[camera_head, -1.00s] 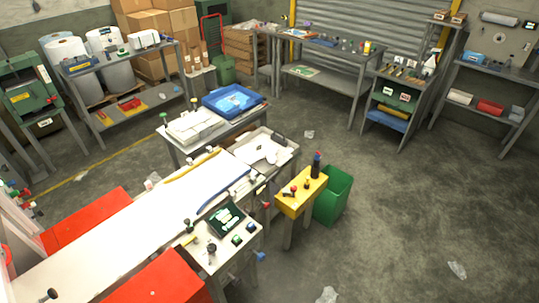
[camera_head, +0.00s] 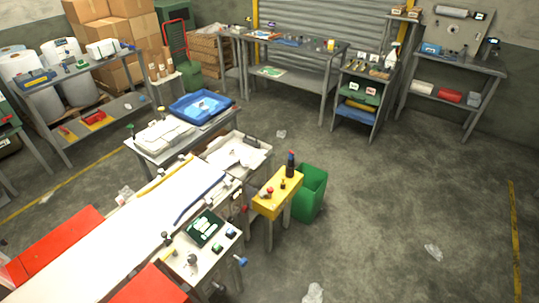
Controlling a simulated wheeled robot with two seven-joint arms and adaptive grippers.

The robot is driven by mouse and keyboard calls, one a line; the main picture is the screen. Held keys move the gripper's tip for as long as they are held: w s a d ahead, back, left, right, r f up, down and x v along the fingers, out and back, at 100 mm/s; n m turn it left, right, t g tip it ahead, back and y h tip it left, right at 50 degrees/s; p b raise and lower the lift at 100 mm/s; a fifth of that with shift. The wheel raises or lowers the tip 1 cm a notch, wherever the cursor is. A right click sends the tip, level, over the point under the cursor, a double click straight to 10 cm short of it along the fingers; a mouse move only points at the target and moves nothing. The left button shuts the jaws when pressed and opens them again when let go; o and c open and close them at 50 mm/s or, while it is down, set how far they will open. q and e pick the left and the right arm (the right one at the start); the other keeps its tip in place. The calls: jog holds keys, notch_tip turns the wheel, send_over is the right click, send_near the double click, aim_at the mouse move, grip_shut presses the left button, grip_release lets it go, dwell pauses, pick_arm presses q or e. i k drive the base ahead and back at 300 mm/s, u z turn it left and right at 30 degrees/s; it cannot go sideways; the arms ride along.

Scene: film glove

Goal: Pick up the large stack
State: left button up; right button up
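A wide white stack (camera_head: 165,136), seemingly of thin film sheets, lies on a grey table (camera_head: 190,141) left of centre. It is beside a blue tray (camera_head: 202,106) on the same table. A lower whitish bin (camera_head: 257,160) right of the table holds loose white material, too small to make out. I cannot tell for certain which pile is the large stack. Neither of my grippers shows in the head view.
A white-topped conveyor (camera_head: 130,235) with red side panels (camera_head: 52,245) runs toward the lower left. A yellow stand (camera_head: 276,197) with a dark bottle (camera_head: 290,164) and a green bin (camera_head: 310,190) stand right of it. Open floor (camera_head: 400,200) lies to the right.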

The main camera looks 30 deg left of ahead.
aim_at(222, 159)
jog(key=z, duration=0.05)
jog(key=i, duration=2.65)
